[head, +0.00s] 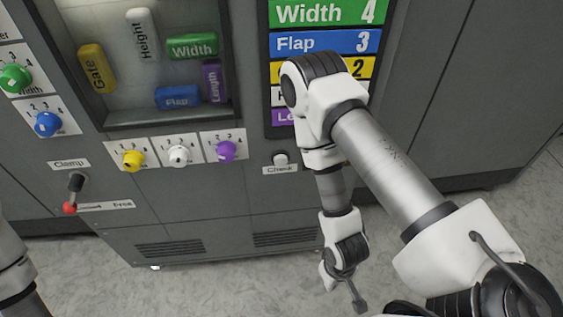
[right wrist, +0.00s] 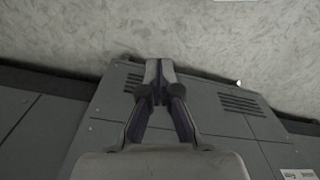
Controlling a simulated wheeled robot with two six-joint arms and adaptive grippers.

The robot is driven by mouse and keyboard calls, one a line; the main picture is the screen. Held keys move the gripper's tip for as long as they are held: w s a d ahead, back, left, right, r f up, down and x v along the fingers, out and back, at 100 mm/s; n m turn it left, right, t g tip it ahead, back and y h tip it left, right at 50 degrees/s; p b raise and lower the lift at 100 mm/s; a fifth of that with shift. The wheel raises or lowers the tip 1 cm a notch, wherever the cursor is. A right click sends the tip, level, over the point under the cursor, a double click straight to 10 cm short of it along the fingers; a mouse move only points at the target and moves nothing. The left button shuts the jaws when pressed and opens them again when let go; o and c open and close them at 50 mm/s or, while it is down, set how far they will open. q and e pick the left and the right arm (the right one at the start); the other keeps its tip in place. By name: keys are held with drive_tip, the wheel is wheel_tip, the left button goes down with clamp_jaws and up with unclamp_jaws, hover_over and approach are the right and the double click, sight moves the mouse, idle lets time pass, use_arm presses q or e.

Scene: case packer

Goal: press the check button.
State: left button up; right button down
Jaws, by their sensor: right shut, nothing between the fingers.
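The check button (head: 281,158) is a small pale round knob on the grey machine front, above a white label reading "Check". It sits just left of my right arm in the head view, and nothing touches it. My right gripper (head: 358,302) hangs low in the head view, below and to the right of the button, pointing down. In the right wrist view the right gripper (right wrist: 159,68) is shut and empty, in front of the lower vented panel. The button is not seen in that view. Only part of my left arm shows at the left edge; its gripper is out of frame.
Yellow (head: 132,160), white (head: 180,156) and purple (head: 226,151) dials line up left of the button. A red-tipped clamp lever (head: 72,195) is farther left. A window with coloured blocks and a display board (head: 323,42) are above. Floor lies in front.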

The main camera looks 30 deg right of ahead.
idle(0.6)
drive_tip(key=w+a+r+n+t+y+b, duration=0.1)
drive_tip(key=w+a+r+t+y, duration=0.25)
drive_tip(key=w, duration=0.35)
drive_tip(key=w+a+r+t+y, duration=0.2)
drive_tip(key=w+a+t, duration=0.1)
drive_tip(key=w+t, duration=0.25)
drive_tip(key=w+d+r+m+t+y+b, duration=0.1)
drive_tip(key=w+d+r+m+t+b, duration=0.2)
drive_tip(key=r, duration=0.5)
drive_tip(key=w+d+t+b, duration=0.1)
drive_tip(key=w+t, duration=0.1)
drive_tip(key=shift+w+d+r+t, duration=0.15)
drive_tip(key=shift+w+r+t, duration=0.05)
drive_tip(key=shift+w+t, duration=0.2)
drive_tip(key=shift+y, duration=0.25)
